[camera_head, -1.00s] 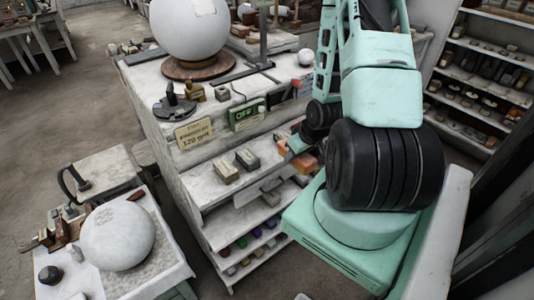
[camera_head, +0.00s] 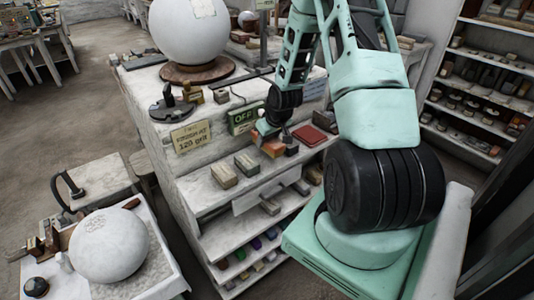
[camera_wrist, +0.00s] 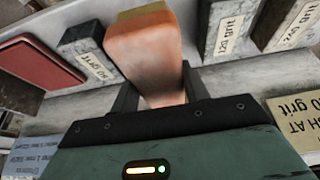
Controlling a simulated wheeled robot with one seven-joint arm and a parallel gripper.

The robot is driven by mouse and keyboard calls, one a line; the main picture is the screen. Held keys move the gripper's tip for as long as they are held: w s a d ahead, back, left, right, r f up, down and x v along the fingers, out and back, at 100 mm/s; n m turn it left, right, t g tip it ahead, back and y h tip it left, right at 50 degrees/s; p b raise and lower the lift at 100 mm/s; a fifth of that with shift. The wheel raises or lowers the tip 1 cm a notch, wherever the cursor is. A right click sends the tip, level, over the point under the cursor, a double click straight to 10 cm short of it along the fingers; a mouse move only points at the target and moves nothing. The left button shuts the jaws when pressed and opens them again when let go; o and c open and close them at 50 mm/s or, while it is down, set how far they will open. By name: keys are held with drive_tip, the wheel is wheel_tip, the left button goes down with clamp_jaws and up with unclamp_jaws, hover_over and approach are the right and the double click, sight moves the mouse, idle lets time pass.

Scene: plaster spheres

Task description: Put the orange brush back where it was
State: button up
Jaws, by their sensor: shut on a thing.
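The orange brush (camera_wrist: 150,55), an orange block with a pale tan strip at its far end, sits between the two fingers of my gripper (camera_wrist: 160,92) in the wrist view. My gripper is shut on it. In the head view the orange brush (camera_head: 272,148) is at the front of the upper shelf of the white stand, under my gripper (camera_head: 264,132). I cannot tell whether it touches the shelf.
A dark grit-labelled block (camera_wrist: 90,52) is close left of the brush and another (camera_wrist: 228,28) is to its right. A red pad (camera_head: 307,136) lies right on the shelf.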

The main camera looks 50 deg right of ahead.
sight(267, 150)
wheel_tip(267, 150, down, 4)
drive_tip(key=b, duration=0.3)
drive_tip(key=shift+f, duration=0.15)
drive_tip(key=shift+w+f, duration=0.15)
drive_tip(key=shift+f, duration=0.2)
drive_tip(key=shift+r, duration=0.15)
drive_tip(key=o, duration=1.1)
drive_tip(key=shift+c, duration=0.2)
